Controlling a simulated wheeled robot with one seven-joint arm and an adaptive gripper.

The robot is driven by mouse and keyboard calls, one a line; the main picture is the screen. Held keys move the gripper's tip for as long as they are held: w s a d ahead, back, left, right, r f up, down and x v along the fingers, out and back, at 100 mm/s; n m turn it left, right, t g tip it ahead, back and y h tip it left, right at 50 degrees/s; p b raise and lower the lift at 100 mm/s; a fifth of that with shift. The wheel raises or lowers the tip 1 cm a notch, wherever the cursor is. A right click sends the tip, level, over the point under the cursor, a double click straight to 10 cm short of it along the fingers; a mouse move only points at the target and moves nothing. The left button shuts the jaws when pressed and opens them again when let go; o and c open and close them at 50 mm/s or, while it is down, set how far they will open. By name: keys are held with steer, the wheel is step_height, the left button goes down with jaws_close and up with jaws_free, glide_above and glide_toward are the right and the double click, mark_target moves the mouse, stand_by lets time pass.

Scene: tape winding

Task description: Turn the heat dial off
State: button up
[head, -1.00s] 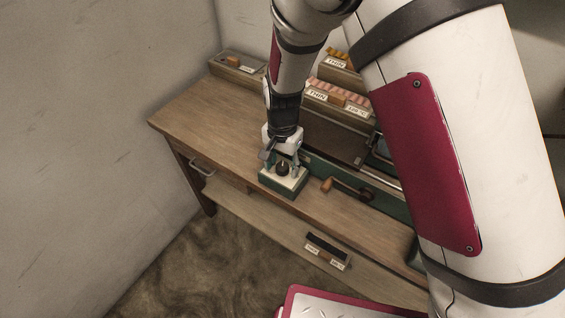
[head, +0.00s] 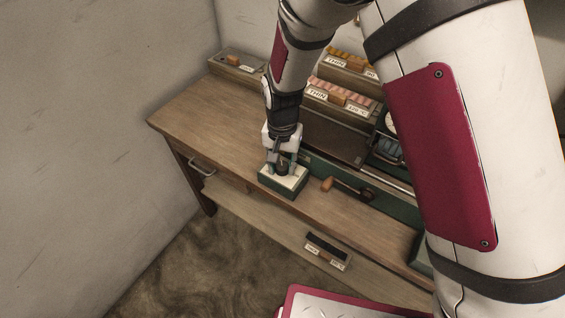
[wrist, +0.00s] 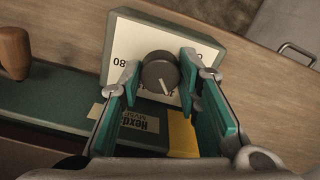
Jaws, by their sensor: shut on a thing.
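The heat dial (wrist: 160,74) is a dark round knob with a pale pointer line, on a cream panel of a green box (head: 281,190). In the wrist view it sits between my gripper's two teal-padded fingers (wrist: 160,88), and its pointer slants down and slightly right. My gripper (head: 283,165) points down over the box in the head view and is shut on the dial. The fingers hide part of the panel's printed marks; "80" shows at the left.
A wooden-handled crank (head: 345,188) stands close to the right of the box, on a green machine. Label-bearing trays (head: 340,95) stand at the back of the wooden bench (head: 200,112). The bench top left of the box is clear.

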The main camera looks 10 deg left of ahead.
mark_target(282, 166)
steer(key=n+b, duration=0.1)
steer(key=n, duration=0.3)
steer(key=shift+w+n, duration=0.1)
steer(key=shift+n, duration=0.3)
steer(key=n+b, duration=0.1)
steer(key=n, duration=0.4)
steer(key=shift+b, duration=0.35)
steer(key=n+b, duration=0.1)
steer(key=n, duration=0.4)
steer(key=n+b, duration=0.1)
steer(key=n, duration=0.3)
steer(key=o, duration=1.1)
steer(key=shift+o, duration=0.2)
step_height(282, 166, up, 12)
